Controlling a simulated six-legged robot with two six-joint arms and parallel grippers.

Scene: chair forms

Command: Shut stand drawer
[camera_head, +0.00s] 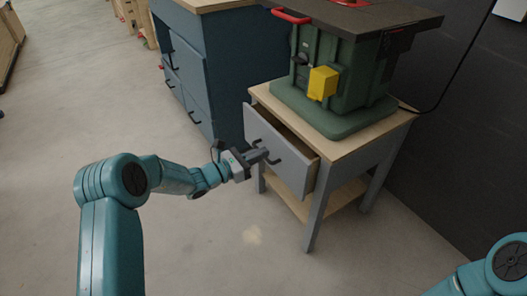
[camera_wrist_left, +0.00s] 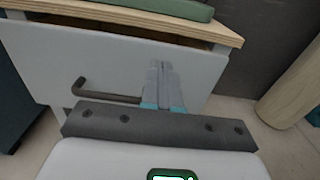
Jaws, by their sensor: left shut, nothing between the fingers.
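The stand (camera_head: 352,152) has a light wooden top and grey legs. Its grey drawer (camera_head: 285,165) is pulled partly out, with a dark gap showing behind its front. The drawer front also shows in the left wrist view (camera_wrist_left: 110,55), with a dark bar handle (camera_wrist_left: 100,95) on it. My left gripper (camera_head: 265,154) is shut and empty, close in front of the drawer front by the handle. In the left wrist view its fingers (camera_wrist_left: 162,72) point at the drawer face to the right of the handle's middle; I cannot tell whether they touch. My right gripper is not in view.
A green machine with a yellow box (camera_head: 323,83) stands on the stand. A blue cabinet (camera_head: 225,70) with dark handles stands to the left, behind. A dark wall (camera_head: 460,130) is at the right. The floor (camera_head: 210,240) in front is clear.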

